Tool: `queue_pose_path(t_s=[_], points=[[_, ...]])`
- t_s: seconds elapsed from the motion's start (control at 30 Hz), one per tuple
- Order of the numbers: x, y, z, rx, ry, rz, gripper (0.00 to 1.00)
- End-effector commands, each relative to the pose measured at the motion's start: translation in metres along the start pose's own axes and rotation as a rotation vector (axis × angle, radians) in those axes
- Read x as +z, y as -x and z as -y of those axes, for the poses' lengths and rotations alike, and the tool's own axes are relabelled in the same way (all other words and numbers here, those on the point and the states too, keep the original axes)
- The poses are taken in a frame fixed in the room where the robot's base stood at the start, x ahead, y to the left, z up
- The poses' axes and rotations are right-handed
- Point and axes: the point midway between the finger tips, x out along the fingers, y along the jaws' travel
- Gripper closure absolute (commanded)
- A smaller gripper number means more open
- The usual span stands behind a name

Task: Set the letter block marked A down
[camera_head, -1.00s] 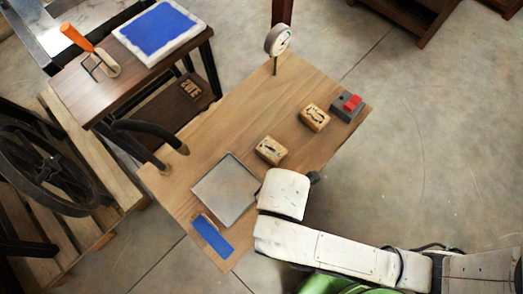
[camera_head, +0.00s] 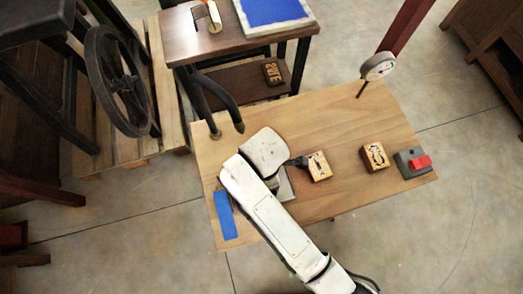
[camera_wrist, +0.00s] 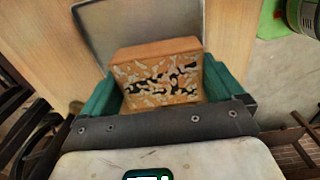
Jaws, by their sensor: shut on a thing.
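My gripper (camera_wrist: 160,76) is shut on an orange-brown block (camera_wrist: 155,52), with a teal finger on each side of it. The block's near face is mottled pale and dark; I cannot read a letter on it. A grey square plate (camera_wrist: 133,14) lies beyond the block in the wrist view. In the head view my white wrist covers most of this plate (camera_head: 286,189) and hides the gripper and the held block. I cannot tell whether the block touches the plate.
Two carved wooden blocks stand on the wooden table (camera_head: 340,195), a nearer one (camera_head: 319,166) and a farther one (camera_head: 375,156). A grey box with a red top (camera_head: 413,163) is at the right end. A blue strip (camera_head: 225,215) lies left; a dial gauge (camera_head: 378,66) stands behind.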

Motion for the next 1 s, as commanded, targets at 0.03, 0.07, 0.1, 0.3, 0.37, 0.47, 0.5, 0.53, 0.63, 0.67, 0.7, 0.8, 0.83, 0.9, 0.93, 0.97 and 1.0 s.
queue_pose_path(t_s=[0.03,0.07,0.1,0.3,0.37,0.47,0.5,0.53,0.63,0.67,0.7,0.8,0.83,0.9,0.93,0.97,1.0], points=[[-0.001,-0.006,-0.005,-0.001,0.0,0.001,0.39],[-0.001,-0.009,-0.007,-0.001,0.001,0.001,0.39],[-0.001,-0.012,-0.01,0.0,0.001,0.0,0.39],[-0.002,-0.022,-0.018,-0.001,0.001,0.0,0.39],[-0.002,-0.03,-0.02,-0.003,0.001,0.001,0.39],[-0.002,-0.044,-0.019,-0.003,0.001,0.001,0.39],[-0.002,-0.048,-0.019,-0.002,0.001,0.001,0.39],[-0.002,-0.051,-0.019,-0.001,0.001,0.0,0.39],[-0.002,-0.054,-0.019,0.0,0.001,0.0,0.39],[-0.002,-0.054,-0.019,0.0,0.001,0.0,0.39],[-0.002,-0.054,-0.019,0.001,0.001,-0.001,0.39],[-0.002,-0.054,-0.019,0.001,0.001,-0.001,0.39],[-0.002,-0.054,-0.019,0.0,0.001,-0.001,0.39],[-0.002,-0.055,-0.019,0.0,0.001,0.0,0.39],[-0.002,-0.056,-0.019,0.0,0.001,0.0,0.39],[-0.002,-0.056,-0.019,0.0,0.001,0.0,0.02],[-0.002,-0.056,-0.019,0.0,0.001,-0.001,0.0]])
